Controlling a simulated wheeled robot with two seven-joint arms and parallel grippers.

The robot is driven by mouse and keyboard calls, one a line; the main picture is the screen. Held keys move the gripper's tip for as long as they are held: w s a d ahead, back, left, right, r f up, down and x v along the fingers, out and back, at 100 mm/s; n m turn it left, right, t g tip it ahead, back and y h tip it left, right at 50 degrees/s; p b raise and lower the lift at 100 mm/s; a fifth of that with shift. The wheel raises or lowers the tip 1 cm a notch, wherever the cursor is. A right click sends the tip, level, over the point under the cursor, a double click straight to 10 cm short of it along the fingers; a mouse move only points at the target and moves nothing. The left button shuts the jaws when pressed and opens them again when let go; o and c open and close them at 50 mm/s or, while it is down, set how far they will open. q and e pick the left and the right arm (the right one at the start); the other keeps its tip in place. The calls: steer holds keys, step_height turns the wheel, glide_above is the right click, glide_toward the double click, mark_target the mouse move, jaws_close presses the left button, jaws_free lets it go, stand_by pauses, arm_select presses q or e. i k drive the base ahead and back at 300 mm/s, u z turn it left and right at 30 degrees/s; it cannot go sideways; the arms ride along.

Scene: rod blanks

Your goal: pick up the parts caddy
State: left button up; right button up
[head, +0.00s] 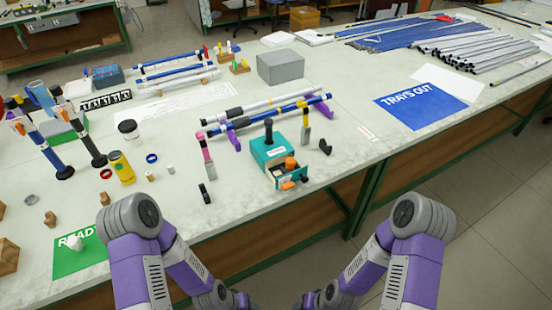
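The likely parts caddy is a teal box (268,151) with a dark upright knob on top, standing near the front edge of the table. Its open front section (287,172) holds an orange round piece and small parts. My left gripper (241,300) and my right gripper (311,300) are at the bottom edge, low in front of the table and apart from the caddy. They are small and partly cut off, so I cannot tell whether they are open.
Blue and grey rods (265,108) lie on purple supports behind the caddy. Upright brushes or tools (306,125) stand close on both sides. A black piece (325,147) sits to its right.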

mark_target(271, 146)
steer(key=z, duration=1.6)
steer(key=i, duration=1.2)
steer(key=u, duration=2.55)
